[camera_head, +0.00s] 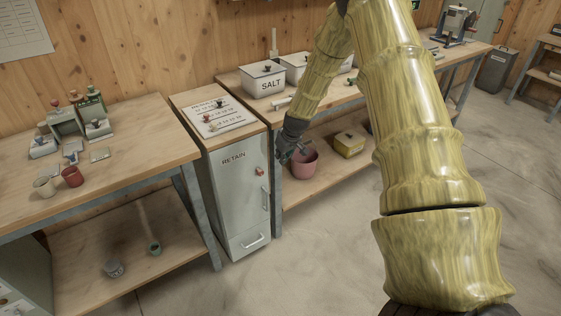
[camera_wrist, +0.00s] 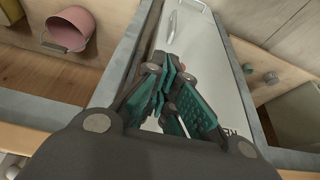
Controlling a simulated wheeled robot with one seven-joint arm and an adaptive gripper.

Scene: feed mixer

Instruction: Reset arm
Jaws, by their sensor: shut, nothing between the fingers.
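My gripper (camera_head: 285,152) hangs at the end of my yellow-green arm in the head view, just right of the upper part of the grey cabinet marked RETAIN (camera_head: 235,195). In the wrist view my gripper (camera_wrist: 172,85) shows its teal-padded fingers together, with nothing between them. The cabinet's pale front and a handle (camera_wrist: 172,25) show beyond the fingers. Whether the gripper touches the cabinet or bench cannot be told.
A pink bucket (camera_head: 303,163) and a yellow box (camera_head: 349,143) stand on the lower shelf behind my gripper. A SALT bin (camera_head: 263,80) is on the bench above. The left bench (camera_head: 120,150) holds cups and a small device. Open floor (camera_head: 310,260) lies in front.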

